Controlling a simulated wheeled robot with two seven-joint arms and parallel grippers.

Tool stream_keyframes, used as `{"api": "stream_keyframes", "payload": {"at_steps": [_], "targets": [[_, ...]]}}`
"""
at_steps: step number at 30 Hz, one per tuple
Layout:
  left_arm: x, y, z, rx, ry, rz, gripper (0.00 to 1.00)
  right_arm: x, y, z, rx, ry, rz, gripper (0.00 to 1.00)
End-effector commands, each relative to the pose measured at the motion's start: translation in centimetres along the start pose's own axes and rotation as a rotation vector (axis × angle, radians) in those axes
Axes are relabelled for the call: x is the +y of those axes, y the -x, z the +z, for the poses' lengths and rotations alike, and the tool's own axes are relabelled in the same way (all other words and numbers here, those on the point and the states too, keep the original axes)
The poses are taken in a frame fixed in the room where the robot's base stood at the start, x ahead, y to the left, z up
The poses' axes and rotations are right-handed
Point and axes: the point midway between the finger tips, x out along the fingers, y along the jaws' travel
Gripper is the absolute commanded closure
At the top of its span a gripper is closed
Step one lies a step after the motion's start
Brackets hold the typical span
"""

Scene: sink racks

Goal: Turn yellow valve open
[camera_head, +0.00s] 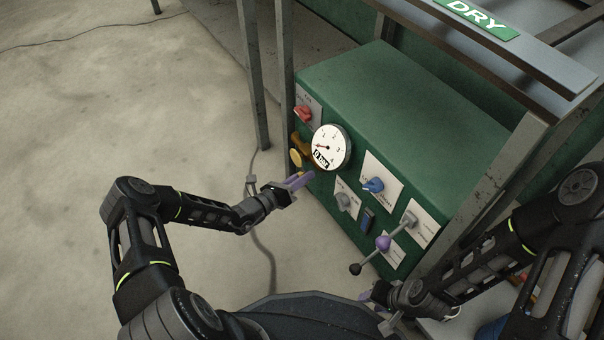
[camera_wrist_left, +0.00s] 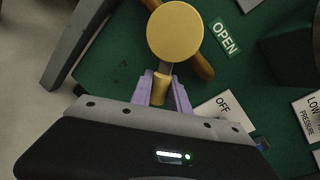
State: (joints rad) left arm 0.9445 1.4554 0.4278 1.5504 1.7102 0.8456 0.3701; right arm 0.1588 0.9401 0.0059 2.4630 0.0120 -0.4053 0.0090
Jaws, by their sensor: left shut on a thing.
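The yellow valve (camera_head: 296,157) is on the left part of the green panel's front, just left of the round gauge. In the left wrist view the valve (camera_wrist_left: 175,31) shows a round gold face and several stubby spokes. My left gripper (camera_head: 301,178) is at the valve's lower side. In the left wrist view its purple fingers (camera_wrist_left: 163,93) are shut on one yellow spoke. A green OPEN label (camera_wrist_left: 226,38) is to the right of the valve. My right gripper (camera_head: 372,294) is low at the panel's right front, small and partly hidden, so its jaw state is unclear.
The concrete floor (camera_head: 90,110) on the left is mostly clear.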

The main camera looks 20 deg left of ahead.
Motion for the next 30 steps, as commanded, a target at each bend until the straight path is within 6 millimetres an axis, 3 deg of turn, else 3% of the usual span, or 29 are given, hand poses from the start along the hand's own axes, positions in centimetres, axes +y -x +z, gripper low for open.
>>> {"api": "stream_keyframes", "payload": {"at_steps": [11, 12, 19, 30], "targets": [[-0.04, 0.04, -0.08, 0.002, 0.008, 0.0, 1.0, -0.01, 0.03, 0.01, 0.0, 0.0, 0.0, 0.64], [-0.04, 0.04, -0.08, 0.002, 0.008, 0.0, 0.76, -0.01, 0.03, 0.01, 0.0, 0.0, 0.0, 0.64], [-0.04, 0.02, -0.04, 0.001, 0.007, 0.0, 0.57, -0.01, 0.04, -0.01, 0.0, 0.0, 0.0, 0.64], [-0.07, 0.59, 0.07, 0.002, 0.006, 0.0, 0.57, -0.12, 0.38, -0.02, -0.001, 0.0, 0.0, 0.64]]}}
